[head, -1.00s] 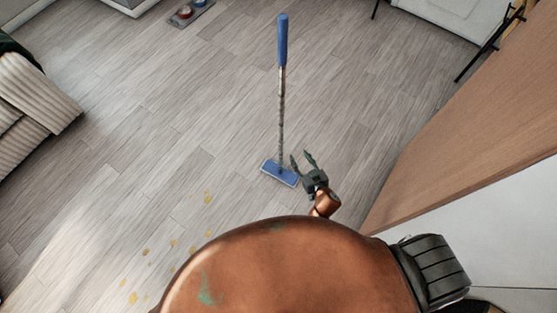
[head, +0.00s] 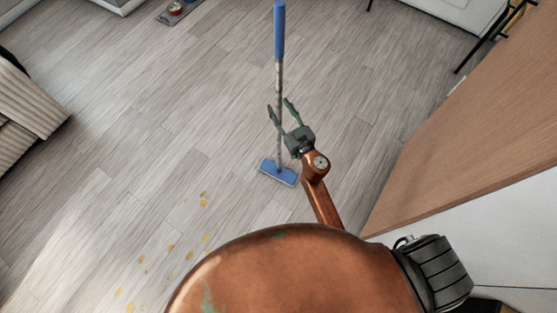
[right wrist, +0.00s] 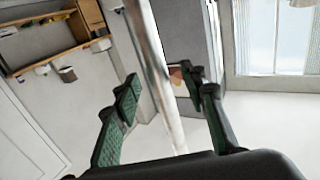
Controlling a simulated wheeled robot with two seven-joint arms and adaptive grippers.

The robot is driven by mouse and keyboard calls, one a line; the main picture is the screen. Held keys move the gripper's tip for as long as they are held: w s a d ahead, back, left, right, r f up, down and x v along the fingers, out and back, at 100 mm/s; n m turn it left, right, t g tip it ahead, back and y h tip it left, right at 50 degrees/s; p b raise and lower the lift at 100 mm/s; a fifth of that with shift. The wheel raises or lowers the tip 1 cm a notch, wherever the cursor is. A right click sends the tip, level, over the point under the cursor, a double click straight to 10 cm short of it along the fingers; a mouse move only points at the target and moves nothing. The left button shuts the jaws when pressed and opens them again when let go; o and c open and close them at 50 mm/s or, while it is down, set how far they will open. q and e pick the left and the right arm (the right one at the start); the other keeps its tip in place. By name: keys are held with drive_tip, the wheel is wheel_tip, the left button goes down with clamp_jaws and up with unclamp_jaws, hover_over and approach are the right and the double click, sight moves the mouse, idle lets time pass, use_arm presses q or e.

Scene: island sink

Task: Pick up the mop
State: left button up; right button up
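The mop stands upright on the floor, with a blue handle grip (head: 279,32), a thin metal pole and a flat blue head (head: 279,173). My right gripper (head: 281,104) is open at the lower half of the pole. In the right wrist view the metal pole (right wrist: 157,75) passes between the two spread green fingers of the right gripper (right wrist: 165,97), with gaps on both sides. The fingers are not closed on it. My left gripper is not in view.
Yellow spots (head: 204,205) lie on the wood floor. A wooden panel (head: 465,130) stands on the right. A ribbed pale sofa (head: 25,110) is at the left edge. A tray with bowls (head: 176,9) sits at the top.

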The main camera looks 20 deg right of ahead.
drive_tip(key=shift+w, duration=0.5)
drive_tip(key=shift+c, duration=0.7)
clamp_jaws()
drive_tip(key=shift+a+r, duration=0.1)
